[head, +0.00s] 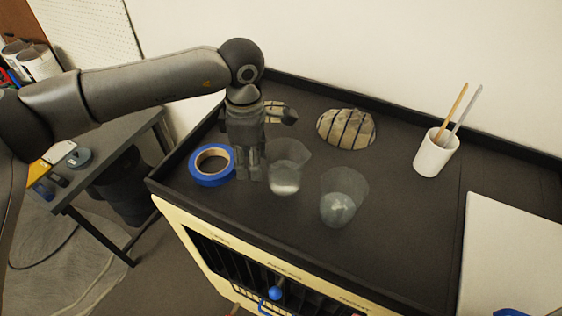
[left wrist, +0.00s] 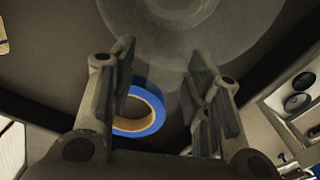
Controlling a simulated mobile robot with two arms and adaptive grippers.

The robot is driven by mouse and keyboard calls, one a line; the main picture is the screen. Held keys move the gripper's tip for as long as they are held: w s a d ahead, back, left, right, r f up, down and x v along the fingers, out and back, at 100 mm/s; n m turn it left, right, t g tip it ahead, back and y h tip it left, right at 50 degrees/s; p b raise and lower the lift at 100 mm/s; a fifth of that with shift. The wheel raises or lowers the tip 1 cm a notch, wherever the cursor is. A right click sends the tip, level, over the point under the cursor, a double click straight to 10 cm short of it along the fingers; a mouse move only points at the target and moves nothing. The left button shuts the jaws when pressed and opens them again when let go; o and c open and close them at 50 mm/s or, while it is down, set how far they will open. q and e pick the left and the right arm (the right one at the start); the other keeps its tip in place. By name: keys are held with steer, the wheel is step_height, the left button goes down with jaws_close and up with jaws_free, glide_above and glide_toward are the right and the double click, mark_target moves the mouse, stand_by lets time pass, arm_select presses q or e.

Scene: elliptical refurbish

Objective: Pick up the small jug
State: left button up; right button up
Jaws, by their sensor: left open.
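Two clear, translucent vessels stand upright on the dark bench top. The left one, a jug (head: 286,172) with a lip pointing right, is close to the right of my left gripper (head: 249,176). The other clear vessel (head: 342,198) stands nearer the front right; I cannot tell for certain which is the small jug. My left gripper points down, open and empty, its fingers apart. In the left wrist view a large, round clear vessel (left wrist: 225,35) fills the top, beyond the open fingers (left wrist: 160,75). My right gripper is not in view.
A roll of blue tape (head: 212,180) lies just left of the gripper, also in the left wrist view (left wrist: 158,106). Striped rounded objects (head: 346,129) lie behind. A white cup (head: 436,153) with two sticks stands right. A raised black rim edges the bench's back and left.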

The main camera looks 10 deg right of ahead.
arm_select(q)
steer(key=shift+f, duration=0.3)
jaws_close()
steer(key=shift+r, duration=0.1)
steer(key=shift+w, duration=0.1)
